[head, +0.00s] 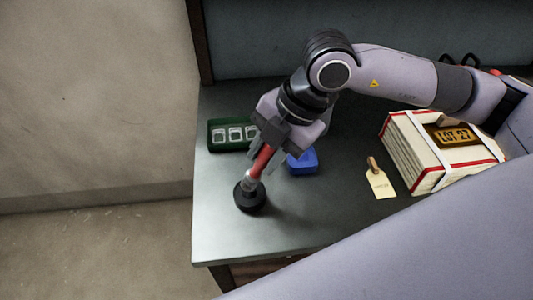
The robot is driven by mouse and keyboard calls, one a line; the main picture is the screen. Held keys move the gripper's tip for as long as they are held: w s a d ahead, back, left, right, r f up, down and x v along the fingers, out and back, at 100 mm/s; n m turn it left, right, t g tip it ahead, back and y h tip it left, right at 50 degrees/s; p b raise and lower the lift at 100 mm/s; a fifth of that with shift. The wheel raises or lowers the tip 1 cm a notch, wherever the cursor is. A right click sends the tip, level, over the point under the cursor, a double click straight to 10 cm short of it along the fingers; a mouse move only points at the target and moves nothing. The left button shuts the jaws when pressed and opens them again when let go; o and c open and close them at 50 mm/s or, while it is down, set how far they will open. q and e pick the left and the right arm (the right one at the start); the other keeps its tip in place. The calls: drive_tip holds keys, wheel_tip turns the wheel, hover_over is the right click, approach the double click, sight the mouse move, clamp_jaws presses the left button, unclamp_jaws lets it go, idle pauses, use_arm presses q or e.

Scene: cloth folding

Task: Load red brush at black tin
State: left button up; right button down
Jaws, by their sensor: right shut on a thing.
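My right gripper (265,150) comes in from the upper right and points down. It is shut on the red brush (262,163) around its handle. The brush is held tilted, with its silver collar (249,181) at the lower end. That lower end is over the round black tin (252,203) near the table's left front. The bristles are not clearly visible, so I cannot tell whether they touch the inside of the tin. My left gripper is not in view.
A blue container (302,163) sits just right of the gripper. A green tray (217,146) with silver squares lies behind left. A cream tag-like piece (381,184) and a red-edged box (405,155) marked "LOT 27" are at right. The grey table (225,236) is clear in front.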

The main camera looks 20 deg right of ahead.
drive_tip(key=shift+r+p, duration=1.25)
drive_tip(key=shift+r, duration=1.15)
drive_tip(key=shift+f, duration=0.1)
